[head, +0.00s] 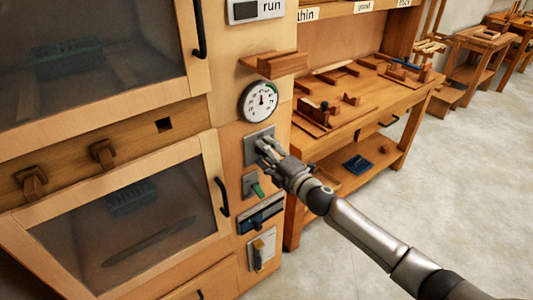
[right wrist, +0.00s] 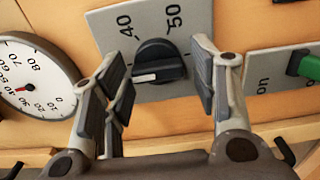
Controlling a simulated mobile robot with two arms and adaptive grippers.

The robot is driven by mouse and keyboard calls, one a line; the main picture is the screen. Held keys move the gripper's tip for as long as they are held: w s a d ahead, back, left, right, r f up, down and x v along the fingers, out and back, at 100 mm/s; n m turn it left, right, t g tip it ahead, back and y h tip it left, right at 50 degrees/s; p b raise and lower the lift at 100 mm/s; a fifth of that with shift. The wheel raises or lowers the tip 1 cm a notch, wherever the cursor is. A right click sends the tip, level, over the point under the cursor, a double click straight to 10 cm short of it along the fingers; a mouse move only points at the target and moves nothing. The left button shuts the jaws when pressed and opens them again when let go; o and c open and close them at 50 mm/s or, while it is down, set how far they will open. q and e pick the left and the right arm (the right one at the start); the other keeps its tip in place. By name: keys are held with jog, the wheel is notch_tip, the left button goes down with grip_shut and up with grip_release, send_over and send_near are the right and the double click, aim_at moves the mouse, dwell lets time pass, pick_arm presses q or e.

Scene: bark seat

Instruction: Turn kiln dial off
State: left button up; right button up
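The kiln dial (right wrist: 160,62) is a black round knob with a white pointer mark on a grey plate (right wrist: 122,22). The numbers 40 and 50 show on the plate; the mark points to the left in the right wrist view. My right gripper (right wrist: 160,82) is open, its fingers on either side of the knob with gaps to it. In the head view the grey plate (head: 255,134) sits below the gauge, and my right gripper (head: 267,149) hides the knob. Whether the fingertips touch the plate I cannot tell. My left gripper is not in view.
A round gauge (head: 260,101) and a wooden ledge (head: 274,64) are above the plate. A green-lever switch (head: 256,188), a blue slider panel (head: 261,214) and a yellow switch (head: 259,249) are below. Door handles (head: 222,197) stick out on the left. A workbench (head: 395,95) stands behind.

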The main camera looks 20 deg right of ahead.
dwell(0.3)
jog(key=v, duration=1.2)
dwell(0.3)
